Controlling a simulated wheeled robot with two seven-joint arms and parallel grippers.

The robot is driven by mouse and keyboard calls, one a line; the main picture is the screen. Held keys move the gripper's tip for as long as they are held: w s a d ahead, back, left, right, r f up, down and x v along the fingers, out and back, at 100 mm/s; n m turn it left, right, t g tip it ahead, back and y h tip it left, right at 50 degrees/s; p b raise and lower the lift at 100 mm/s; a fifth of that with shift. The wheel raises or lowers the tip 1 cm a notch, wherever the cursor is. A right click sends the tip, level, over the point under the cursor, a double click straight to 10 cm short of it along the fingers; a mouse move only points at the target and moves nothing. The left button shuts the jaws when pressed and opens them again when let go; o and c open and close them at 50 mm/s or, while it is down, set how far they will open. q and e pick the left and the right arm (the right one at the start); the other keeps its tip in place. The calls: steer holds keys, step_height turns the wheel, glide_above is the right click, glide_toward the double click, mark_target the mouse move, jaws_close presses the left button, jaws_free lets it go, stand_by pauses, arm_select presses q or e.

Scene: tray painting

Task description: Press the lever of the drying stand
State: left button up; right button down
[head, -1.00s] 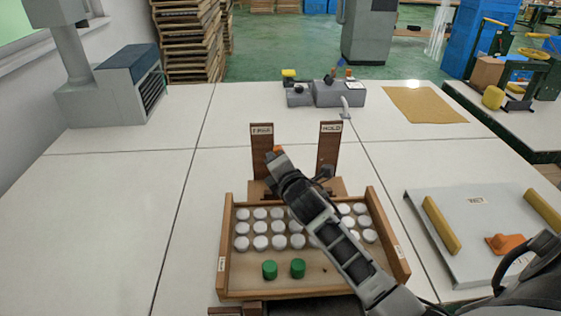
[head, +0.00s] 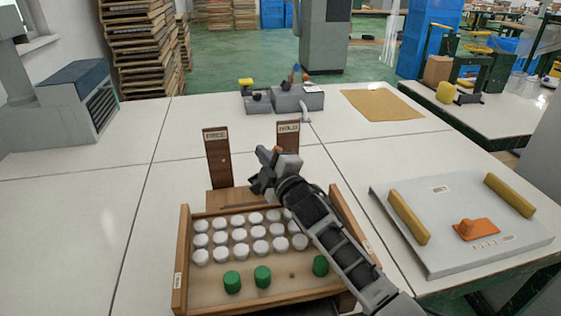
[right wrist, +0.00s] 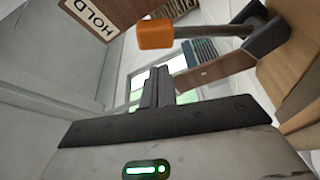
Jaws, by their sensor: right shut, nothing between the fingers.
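The drying stand (head: 225,202) is a wooden base behind the tray, with a post labelled FREE (head: 217,165) at left and one labelled HOLD (head: 288,135) at right. Its lever has an orange knob (head: 277,149), at the HOLD post's left edge and partly behind my gripper. In the right wrist view, the knob (right wrist: 155,34) sits on a dark rod (right wrist: 205,31), close to the HOLD board (right wrist: 120,10). My right gripper (head: 262,152) is shut and empty at the knob; its fingers (right wrist: 152,86) appear just short of it. Contact cannot be told. My left gripper is out of view.
The wooden tray (head: 180,272) holds several white round pieces and green cylinders, partly hidden by my right arm. A grey board (head: 440,255) with yellow bars and an orange piece (head: 476,230) lies at right.

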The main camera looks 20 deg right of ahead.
steer(key=shift+s+d+f+m, duration=0.1)
steer(key=shift+d+f+m, duration=0.05)
steer(key=shift+d+m, duration=0.45)
steer(key=shift+a, duration=0.1)
steer(key=s, duration=0.6)
steer(key=s+a, duration=0.1)
steer(key=s, duration=0.2)
steer(key=shift+s+a+r, duration=0.1)
steer(key=shift+s+r, duration=0.1)
steer(key=shift+f, duration=0.1)
stand_by(0.4)
